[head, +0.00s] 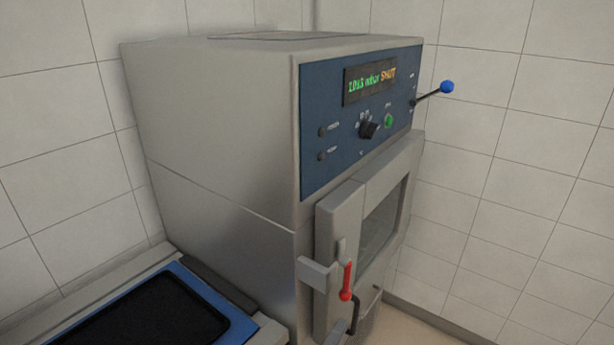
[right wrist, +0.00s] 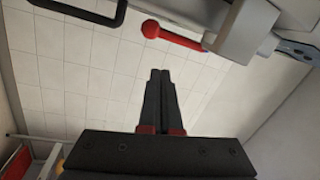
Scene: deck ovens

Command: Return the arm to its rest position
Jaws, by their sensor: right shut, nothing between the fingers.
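My right gripper (right wrist: 160,74) shows in the right wrist view with its two dark fingers together and nothing between them. It points toward the oven front, below and apart from the red ball-ended lever (right wrist: 172,36). That lever also shows in the head view (head: 347,282), hanging down at the latch on the left edge of the oven door (head: 350,225). The door looks closed, and the display (head: 370,84) appears to read "SHUT". I cannot make out my right gripper clearly in the head view. My left gripper is not in view.
The steel oven (head: 215,130) has a blue control panel (head: 320,110) and a blue-ended lever (head: 447,87) at its right. A black handle (head: 355,312) sits below the red lever. A blue-rimmed dark tray (head: 232,318) lies at lower left. Tiled walls stand behind.

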